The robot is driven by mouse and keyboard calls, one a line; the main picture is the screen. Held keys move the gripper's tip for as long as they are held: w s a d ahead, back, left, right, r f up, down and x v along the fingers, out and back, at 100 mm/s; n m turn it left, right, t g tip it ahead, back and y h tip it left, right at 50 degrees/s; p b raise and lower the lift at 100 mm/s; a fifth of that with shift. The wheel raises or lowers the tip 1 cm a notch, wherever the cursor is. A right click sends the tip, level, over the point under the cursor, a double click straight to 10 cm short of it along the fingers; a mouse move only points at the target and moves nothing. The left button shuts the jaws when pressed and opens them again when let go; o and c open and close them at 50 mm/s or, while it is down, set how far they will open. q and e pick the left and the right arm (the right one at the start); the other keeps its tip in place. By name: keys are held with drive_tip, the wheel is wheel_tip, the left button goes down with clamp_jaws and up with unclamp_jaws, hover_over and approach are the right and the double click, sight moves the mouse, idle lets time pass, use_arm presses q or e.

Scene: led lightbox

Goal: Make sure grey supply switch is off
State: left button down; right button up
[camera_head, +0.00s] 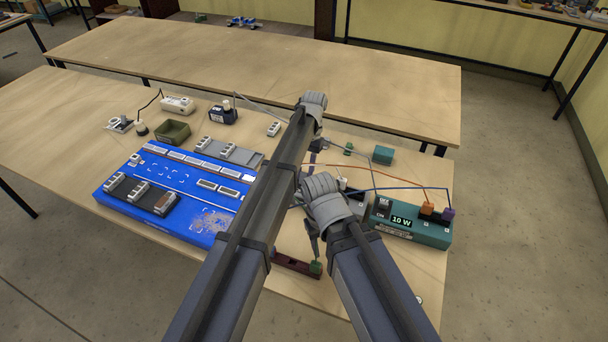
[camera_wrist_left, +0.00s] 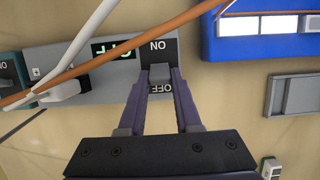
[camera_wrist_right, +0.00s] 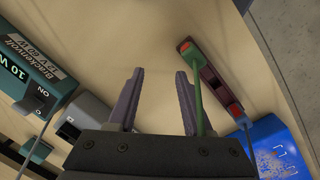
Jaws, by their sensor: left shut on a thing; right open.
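The grey supply (camera_wrist_left: 110,86) shows upside down in the left wrist view, with a lit green display (camera_wrist_left: 113,47). Its grey switch (camera_wrist_left: 160,73) sits between the ON and OFF labels; I cannot tell which position it is in. My left gripper (camera_wrist_left: 162,76) is shut on this switch, one finger on each side. In the head view the arms hide most of the grey supply. My right gripper (camera_wrist_right: 160,78) is open and empty above the table. A corner of the grey supply also shows in the right wrist view (camera_wrist_right: 90,116).
A teal supply (camera_head: 410,226) reading 10 W stands at the right, with orange and blue leads. A blue lightbox board (camera_head: 175,228) lies left. A dark red bar (camera_head: 292,265) lies near the front. Orange and white cables cross before the grey supply.

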use_arm(q)
drive_tip(key=shift+d+g, duration=0.1)
drive_tip(key=shift+g, duration=0.2)
use_arm(e)
drive_tip(key=shift+f, duration=0.35)
use_arm(q)
drive_tip(key=c, duration=0.6)
unclamp_jaws()
drive_tip(key=shift+w, duration=0.1)
use_arm(e)
drive_tip(key=shift+r, duration=0.15)
use_arm(q)
drive_tip(key=p+v, duration=0.6)
drive_tip(key=v, duration=0.1)
drive_tip(key=shift+w+r+p, duration=0.15)
drive_tip(key=shift+r+p, duration=0.15)
drive_tip(key=shift+p, duration=0.1)
use_arm(e)
wheel_tip(320, 180, up, 7)
use_arm(q)
drive_tip(key=shift+d, duration=0.15)
